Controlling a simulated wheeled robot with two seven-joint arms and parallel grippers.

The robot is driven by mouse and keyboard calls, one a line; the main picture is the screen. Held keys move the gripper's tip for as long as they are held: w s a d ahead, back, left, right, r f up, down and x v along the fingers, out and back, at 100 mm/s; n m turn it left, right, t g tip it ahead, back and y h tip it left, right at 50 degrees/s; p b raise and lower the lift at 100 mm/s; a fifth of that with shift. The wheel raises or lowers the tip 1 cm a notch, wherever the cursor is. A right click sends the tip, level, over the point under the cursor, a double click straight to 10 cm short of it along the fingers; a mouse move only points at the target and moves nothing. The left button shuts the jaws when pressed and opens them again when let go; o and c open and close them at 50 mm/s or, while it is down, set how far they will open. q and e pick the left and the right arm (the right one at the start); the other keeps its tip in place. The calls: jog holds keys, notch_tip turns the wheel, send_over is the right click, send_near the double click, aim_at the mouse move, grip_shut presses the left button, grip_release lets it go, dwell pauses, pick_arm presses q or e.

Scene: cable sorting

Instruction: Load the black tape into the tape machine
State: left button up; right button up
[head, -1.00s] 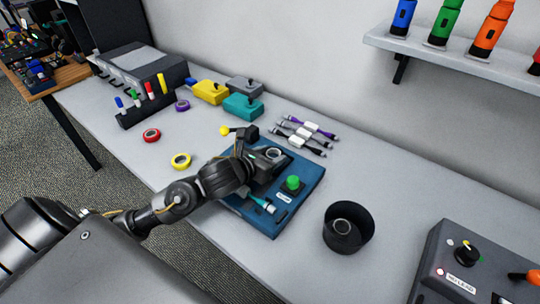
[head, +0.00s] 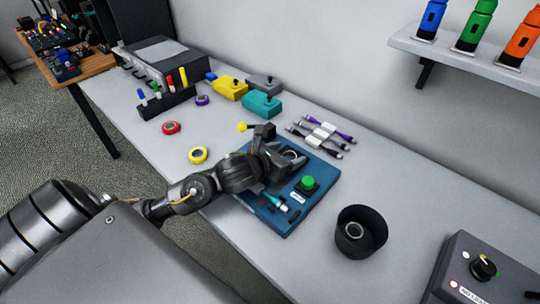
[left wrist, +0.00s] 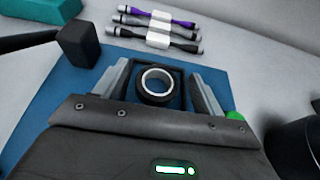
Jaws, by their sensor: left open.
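The black tape (left wrist: 158,98), a dark ring with a pale core, sits in a dark square recess of the blue tape machine (left wrist: 50,100). In the head view the tape machine (head: 312,207) is a blue board with a green button and a small label. My left gripper (left wrist: 163,80) is open, with one finger on each side of the tape; I cannot tell whether they touch it. In the head view the left gripper (head: 289,160) is over the machine's back part and hides much of the recess. My right gripper is not in view.
A black round bin (head: 374,224) with a ring inside stands right of the machine. Red (head: 171,128), yellow (head: 198,155) and purple (head: 202,100) rolls lie left. Tied cables (head: 322,134) lie behind. A grey control box (head: 480,250) stands at the right.

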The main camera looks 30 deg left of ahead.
pick_arm(q)
jog(key=v, duration=0.3)
jog(key=shift+r+b, duration=0.2)
jog(key=shift+b, duration=0.2)
jog(key=p+v, duration=0.1)
jog(key=v, duration=0.1)
jog(key=p+v, duration=0.1)
jog(key=v, duration=0.1)
jog(key=shift+w+r+p, duration=0.15)
jog(key=shift+r+p, duration=0.05)
jog(key=shift+p, duration=0.2)
jog(key=p+v, duration=0.3)
jog(key=p, duration=0.2)
jog(key=shift+s+r, duration=0.2)
jog(key=shift+s, duration=0.15)
jog(key=shift+s+a+p, duration=0.15)
jog(key=shift+s+p, duration=0.5)
jog(key=shift+s, duration=0.1)
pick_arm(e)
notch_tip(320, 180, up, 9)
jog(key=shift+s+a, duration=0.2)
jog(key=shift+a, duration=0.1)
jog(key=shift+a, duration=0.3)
